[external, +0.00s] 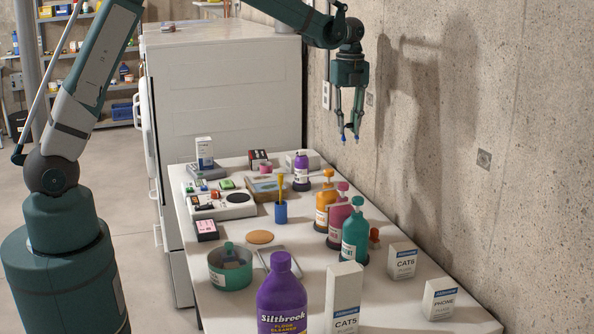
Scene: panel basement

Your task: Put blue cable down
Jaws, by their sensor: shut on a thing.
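My gripper (350,137) is held high above the back right part of the table, close to the concrete wall. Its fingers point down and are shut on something. No other length of blue cable can be made out in this view. The gripper is well clear of the white table (398,306) and everything on it.
Orange (326,207), pink (338,222) and teal (355,238) pump bottles stand near the wall. A purple bottle (281,297) and white cable boxes (403,262) stand in front. A teal pot (231,268) is at left. Some bare table shows at the front right.

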